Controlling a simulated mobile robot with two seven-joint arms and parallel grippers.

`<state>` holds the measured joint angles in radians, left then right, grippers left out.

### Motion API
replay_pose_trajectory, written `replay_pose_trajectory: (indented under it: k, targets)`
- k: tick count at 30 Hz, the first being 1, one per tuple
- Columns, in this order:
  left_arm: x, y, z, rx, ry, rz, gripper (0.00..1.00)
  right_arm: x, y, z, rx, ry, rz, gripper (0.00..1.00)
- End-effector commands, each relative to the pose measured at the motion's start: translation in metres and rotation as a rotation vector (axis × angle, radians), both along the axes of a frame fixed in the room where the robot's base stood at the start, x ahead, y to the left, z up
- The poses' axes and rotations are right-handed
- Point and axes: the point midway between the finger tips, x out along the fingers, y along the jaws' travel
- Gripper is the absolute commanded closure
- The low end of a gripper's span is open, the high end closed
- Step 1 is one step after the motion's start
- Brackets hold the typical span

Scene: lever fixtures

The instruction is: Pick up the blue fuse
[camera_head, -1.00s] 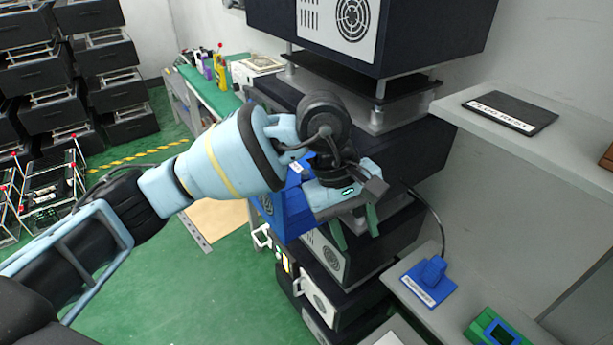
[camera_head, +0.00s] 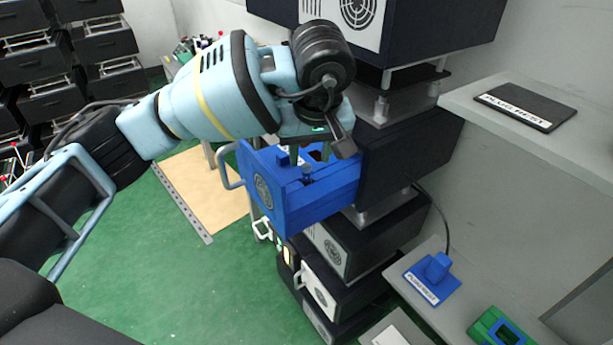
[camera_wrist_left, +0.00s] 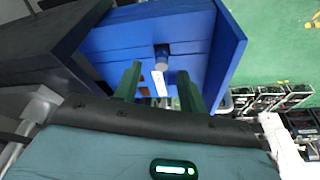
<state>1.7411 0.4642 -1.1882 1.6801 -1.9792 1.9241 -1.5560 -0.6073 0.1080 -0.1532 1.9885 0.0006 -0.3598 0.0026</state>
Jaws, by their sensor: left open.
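An open blue drawer (camera_head: 315,205) sticks out of the dark cabinet stack in the head view. A small dark blue cylinder (camera_head: 307,173) stands up in it, and looks like the blue fuse. In the left wrist view the cylinder (camera_wrist_left: 161,57) has a greyish end and stands just beyond the fingertips, between their lines. My left gripper (camera_head: 310,158) is over the drawer, its green fingers pointing down. In the left wrist view the gripper (camera_wrist_left: 159,72) is open, with a white label (camera_wrist_left: 158,83) showing between its fingers. My right gripper is out of view.
The drawer has a handle (camera_head: 228,165) on its left and a small blue block (camera_head: 284,158) inside. Dark cabinet units stand above and below it. At right are a grey shelf with a black labelled plate (camera_head: 527,107) and a blue plug stand (camera_head: 433,280).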

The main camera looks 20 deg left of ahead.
Motion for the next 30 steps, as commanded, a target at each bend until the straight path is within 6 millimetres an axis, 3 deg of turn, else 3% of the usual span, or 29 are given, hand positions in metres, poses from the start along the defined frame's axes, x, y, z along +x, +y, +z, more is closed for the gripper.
replay_pose_trajectory:
  k: [13, 22, 30]
  targets:
    - [0.014, 0.012, -0.043, -0.001, -0.001, 0.001, 0.59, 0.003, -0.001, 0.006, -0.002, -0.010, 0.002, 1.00]
    - [0.015, 0.013, -0.047, -0.001, 0.000, 0.000, 0.59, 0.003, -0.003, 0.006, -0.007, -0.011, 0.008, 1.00]
    - [0.015, 0.013, -0.047, -0.001, 0.000, 0.000, 0.93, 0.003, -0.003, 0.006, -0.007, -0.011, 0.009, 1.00]
